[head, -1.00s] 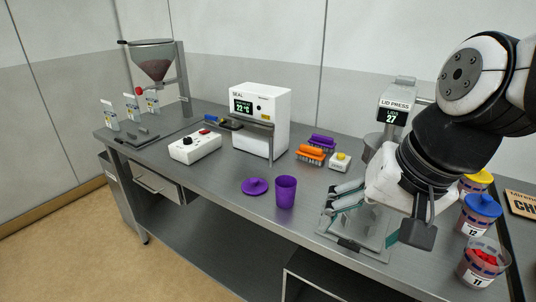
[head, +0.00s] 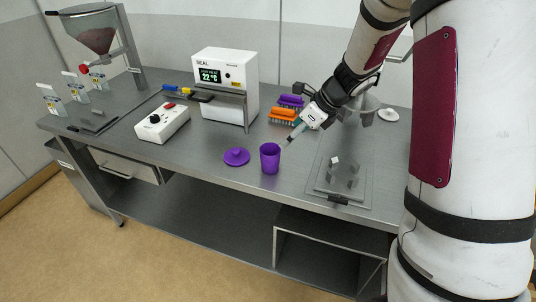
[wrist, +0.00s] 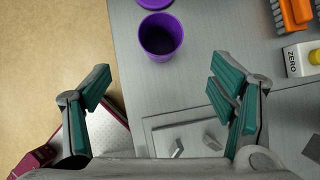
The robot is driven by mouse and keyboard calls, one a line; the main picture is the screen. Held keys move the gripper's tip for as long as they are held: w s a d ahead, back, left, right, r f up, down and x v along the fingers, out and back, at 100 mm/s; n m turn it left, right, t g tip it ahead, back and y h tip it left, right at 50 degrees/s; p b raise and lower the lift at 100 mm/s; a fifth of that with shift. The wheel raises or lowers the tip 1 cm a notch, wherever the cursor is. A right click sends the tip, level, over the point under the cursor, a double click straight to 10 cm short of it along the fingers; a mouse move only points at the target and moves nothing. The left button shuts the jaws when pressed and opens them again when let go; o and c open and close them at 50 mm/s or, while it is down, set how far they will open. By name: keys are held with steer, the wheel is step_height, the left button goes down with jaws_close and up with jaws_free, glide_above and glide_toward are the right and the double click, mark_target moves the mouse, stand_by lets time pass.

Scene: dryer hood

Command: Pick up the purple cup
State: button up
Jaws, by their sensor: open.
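The purple cup (head: 270,158) stands upright and open-topped near the front edge of the steel table, with a purple lid (head: 237,156) lying flat to its left. In the wrist view the cup (wrist: 160,37) shows at upper middle, beyond the fingertips and between their lines. My gripper (head: 291,137) is up and to the right of the cup in the head view. In the wrist view my gripper (wrist: 160,86) has its teal-padded fingers wide apart, with nothing between them.
A white SEAL machine (head: 225,85) and a white control box (head: 162,123) stand left of the cup. Orange and purple brushes (head: 284,115) lie behind it. The table front edge is close.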

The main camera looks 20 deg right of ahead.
mark_target(274, 150)
steer(key=x, duration=0.8)
steer(key=shift+f, duration=0.2)
steer(key=shift+p+x, duration=0.45)
steer(key=shift+x, duration=2.25)
steer(key=shift+w+r, duration=0.1)
steer(key=shift+w, duration=0.05)
steer(key=c, duration=1.2)
